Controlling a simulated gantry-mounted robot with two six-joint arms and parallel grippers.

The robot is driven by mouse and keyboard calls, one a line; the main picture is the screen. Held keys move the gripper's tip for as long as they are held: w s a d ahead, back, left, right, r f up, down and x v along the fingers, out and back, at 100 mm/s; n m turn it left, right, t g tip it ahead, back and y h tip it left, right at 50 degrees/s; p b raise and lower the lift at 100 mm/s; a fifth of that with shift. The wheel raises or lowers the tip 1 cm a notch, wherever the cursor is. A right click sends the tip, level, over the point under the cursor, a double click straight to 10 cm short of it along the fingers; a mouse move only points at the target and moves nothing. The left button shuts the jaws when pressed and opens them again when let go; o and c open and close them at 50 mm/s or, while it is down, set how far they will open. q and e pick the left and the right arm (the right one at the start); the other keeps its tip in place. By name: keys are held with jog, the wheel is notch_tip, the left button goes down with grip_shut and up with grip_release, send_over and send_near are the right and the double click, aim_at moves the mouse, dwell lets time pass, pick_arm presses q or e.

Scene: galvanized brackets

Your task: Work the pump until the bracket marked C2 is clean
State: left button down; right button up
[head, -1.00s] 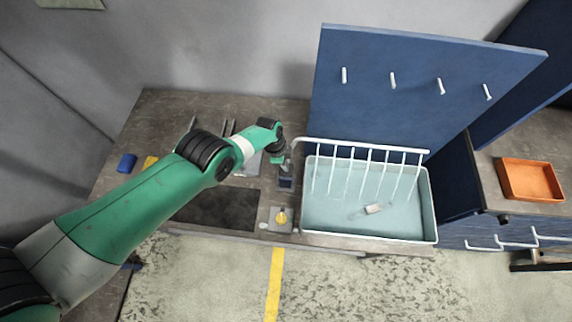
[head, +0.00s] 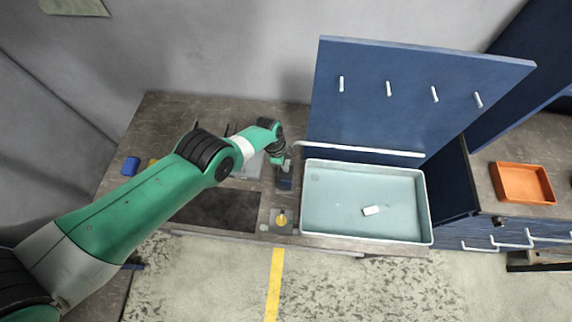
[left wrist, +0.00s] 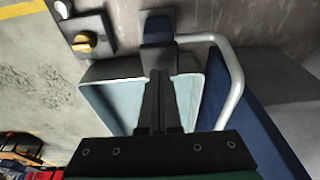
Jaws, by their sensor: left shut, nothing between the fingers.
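A small pale bracket (head: 371,211) lies in the light blue basin (head: 320,222), right of its middle. It looks whitish; any C2 mark on it is too small to read. The dark blue pump (head: 285,178) stands at the basin's left side, and also shows in the left wrist view (left wrist: 157,28). A white pipe (head: 360,150) runs from it along the basin's back; no water falls from it. My left gripper (head: 278,159) is shut and empty just over the pump, partly hiding it. Whether its fingers (left wrist: 157,75) touch the pump is unclear. My right gripper is out of view.
A blue pegboard (head: 400,115) with several empty pegs stands behind the basin. A yellow knob (head: 281,218) sits on a plate in front of the pump. An orange tray (head: 522,183) is on the right bench. A blue block (head: 130,165) lies at the left.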

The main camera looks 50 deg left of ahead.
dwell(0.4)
pick_arm(q)
jog(key=d+p+v, duration=0.1)
jog(key=p+v, duration=0.5)
jog(key=shift+w, duration=0.4)
